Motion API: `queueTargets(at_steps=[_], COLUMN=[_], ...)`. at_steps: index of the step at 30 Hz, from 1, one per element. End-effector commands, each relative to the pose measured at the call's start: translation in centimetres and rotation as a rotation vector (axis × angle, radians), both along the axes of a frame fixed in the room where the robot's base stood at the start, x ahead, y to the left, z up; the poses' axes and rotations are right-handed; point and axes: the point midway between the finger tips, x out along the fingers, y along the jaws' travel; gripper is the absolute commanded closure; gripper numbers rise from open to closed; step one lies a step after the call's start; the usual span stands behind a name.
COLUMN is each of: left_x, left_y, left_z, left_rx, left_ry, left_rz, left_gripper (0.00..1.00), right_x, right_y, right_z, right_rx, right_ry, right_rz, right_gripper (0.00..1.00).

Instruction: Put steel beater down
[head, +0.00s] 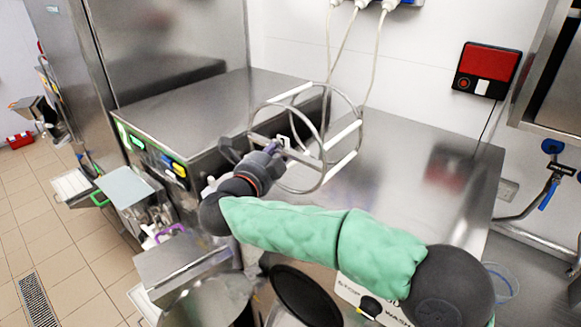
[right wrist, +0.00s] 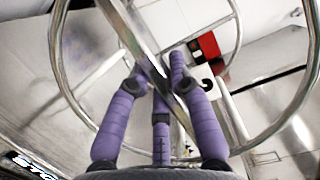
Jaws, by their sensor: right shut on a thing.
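The steel beater (head: 322,165) is a frame of round metal hoops joined by bars, with white scraper strips. My right gripper (head: 280,146) is shut on it and holds it in front of the steel worktop (head: 410,165). In the right wrist view, the purple fingers (right wrist: 165,85) close around a flat metal bar of the beater (right wrist: 140,35), and its hoops spread to both sides. I cannot tell whether the beater touches the worktop. My left gripper is not in view.
A batch freezer (head: 200,110) with lit buttons stands left of the worktop. A red and black box (head: 487,70) and white cables (head: 379,50) are on the wall behind. The worktop's right part is clear.

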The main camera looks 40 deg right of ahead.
Motion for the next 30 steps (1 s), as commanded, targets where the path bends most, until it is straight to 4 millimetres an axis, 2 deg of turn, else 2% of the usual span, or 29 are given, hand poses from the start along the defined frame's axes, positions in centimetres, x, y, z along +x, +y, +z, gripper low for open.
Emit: queueTargets(at_steps=[3,9,14,17,24,30], left_x=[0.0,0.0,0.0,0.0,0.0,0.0], left_y=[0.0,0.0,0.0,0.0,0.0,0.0], left_z=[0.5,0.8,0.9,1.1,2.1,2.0], left_rx=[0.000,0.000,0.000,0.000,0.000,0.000], left_ry=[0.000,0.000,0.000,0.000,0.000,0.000], left_rz=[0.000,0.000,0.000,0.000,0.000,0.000], left_gripper=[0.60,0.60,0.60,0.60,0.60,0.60], right_x=[0.8,1.9,2.2,2.6,2.6,2.6], right_y=[-1.7,-3.4,-4.0,-4.6,-4.6,-4.5], right_z=[-1.9,-4.4,-5.2,-6.1,-8.7,-9.0], right_rx=[-0.002,-0.001,-0.002,-0.001,-0.001,-0.002], right_ry=[0.003,0.001,0.000,0.002,-0.002,-0.003], right_rz=[-0.004,-0.002,-0.002,-0.002,-0.001,-0.001], right_gripper=[1.00,1.00,1.00,1.00,1.00,1.00])
